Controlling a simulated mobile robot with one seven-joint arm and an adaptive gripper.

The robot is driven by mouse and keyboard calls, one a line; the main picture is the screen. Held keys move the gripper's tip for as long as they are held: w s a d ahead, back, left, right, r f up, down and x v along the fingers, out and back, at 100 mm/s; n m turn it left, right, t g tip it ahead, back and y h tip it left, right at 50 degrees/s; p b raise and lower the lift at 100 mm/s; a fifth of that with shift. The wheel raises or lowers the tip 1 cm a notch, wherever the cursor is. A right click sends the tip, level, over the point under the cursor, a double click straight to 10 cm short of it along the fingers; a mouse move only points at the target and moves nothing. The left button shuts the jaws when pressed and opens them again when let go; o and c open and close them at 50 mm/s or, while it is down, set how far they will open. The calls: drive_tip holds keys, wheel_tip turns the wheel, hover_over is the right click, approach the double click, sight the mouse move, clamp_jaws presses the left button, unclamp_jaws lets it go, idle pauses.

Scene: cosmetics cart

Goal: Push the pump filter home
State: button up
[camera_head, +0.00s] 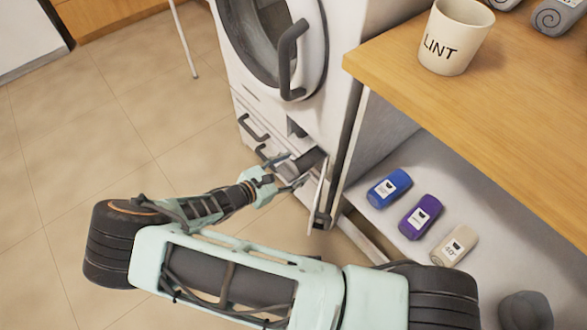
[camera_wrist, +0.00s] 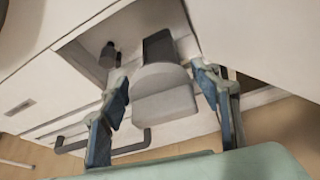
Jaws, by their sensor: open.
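The pump filter (camera_wrist: 163,92) is a grey piece with a flared front, sticking out of a square recess low on the front of the white washing machine (camera_head: 300,110). In the head view it is a dark grey shape (camera_head: 313,160) in the opening, partly hidden by my gripper. My gripper (camera_head: 294,170) is open in front of the recess. In the wrist view its two blue-padded fingers stand on the left and right of the filter, with a visible gap on each side. How deep the filter sits is hard to tell.
The recess's open flap (camera_head: 321,195) stands out just right of my gripper. Dark bar handles (camera_head: 252,128) lie to its left. A small dark knob (camera_wrist: 108,54) sits in the recess. Floor left is clear.

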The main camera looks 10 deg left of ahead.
drive_tip(key=shift+w+d, duration=0.1)
drive_tip(key=shift+c, duration=0.6)
drive_tip(key=c, duration=1.3)
drive_tip(key=w+d, duration=0.4)
drive_tip(key=w, duration=0.1)
drive_tip(key=w+d+p, duration=0.1)
drive_tip(key=w+d, duration=0.4)
drive_tip(key=shift+w+d, duration=0.15)
drive_tip(key=shift+w, duration=0.1)
drive_tip(key=shift+c, duration=0.4)
drive_tip(key=o, duration=1.5)
drive_tip(key=shift+f, duration=0.1)
